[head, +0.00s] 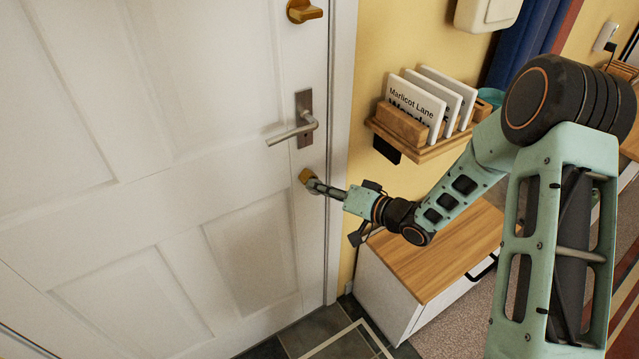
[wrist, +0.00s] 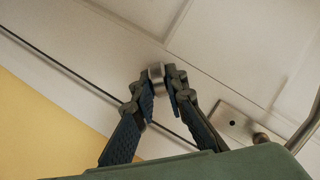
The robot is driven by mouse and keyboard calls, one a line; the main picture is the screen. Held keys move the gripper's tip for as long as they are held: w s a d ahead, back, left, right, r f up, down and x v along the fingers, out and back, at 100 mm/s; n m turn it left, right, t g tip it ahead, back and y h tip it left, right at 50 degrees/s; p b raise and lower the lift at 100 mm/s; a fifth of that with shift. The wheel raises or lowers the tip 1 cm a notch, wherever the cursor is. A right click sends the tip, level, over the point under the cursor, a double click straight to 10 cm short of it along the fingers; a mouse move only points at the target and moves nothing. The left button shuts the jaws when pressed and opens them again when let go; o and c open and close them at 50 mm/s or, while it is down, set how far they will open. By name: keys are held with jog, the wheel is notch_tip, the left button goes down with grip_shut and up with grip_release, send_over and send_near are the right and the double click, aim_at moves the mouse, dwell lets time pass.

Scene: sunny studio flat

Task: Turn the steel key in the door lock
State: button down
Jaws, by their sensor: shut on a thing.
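The white door (head: 150,150) fills the left of the head view. Its brass lock (head: 304,175) sits below the lever handle, near the door's right edge. My gripper (head: 315,185) reaches in from the right, its tips right at the lock. In the wrist view the steel key (wrist: 156,72) shows as a small grey metal piece between the two fingertips, against the door face. My gripper is shut on it. The rest of the key and the keyhole are hidden by the fingers. The key's turn angle cannot be told.
A steel lever handle (head: 290,134) on its plate is just above my gripper; the plate shows at lower right in the wrist view (wrist: 232,122). A brass thumb-turn (head: 303,11) is higher up. A wooden letter rack (head: 402,126) and a low cabinet (head: 435,250) stand beside my arm.

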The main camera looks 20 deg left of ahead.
jog(key=shift+s+a+r+m+g+y+p, duration=0.1)
jog(key=shift+m+g+y+p, duration=0.1)
jog(key=shift+m+y+p, duration=0.3)
jog(key=shift+s+m+g+y+p, duration=0.1)
jog(key=shift+m+g+p, duration=0.15)
jog(key=shift+m, duration=0.45)
jog(key=shift+m+y, duration=0.6)
jog(key=shift+m, duration=0.5)
jog(key=m+y, duration=0.1)
jog(key=m, duration=0.2)
jog(key=shift+b, duration=0.35)
jog(key=shift+a, duration=0.15)
jog(key=c, duration=2)
grip_release()
jog(key=shift+r, duration=0.1)
jog(key=shift+c, duration=0.2)
jog(key=shift+o, duration=1)
jog(key=o, duration=0.6)
jog(key=shift+w+d, duration=0.1)
jog(key=shift+d, duration=0.1)
jog(key=shift+f, duration=0.2)
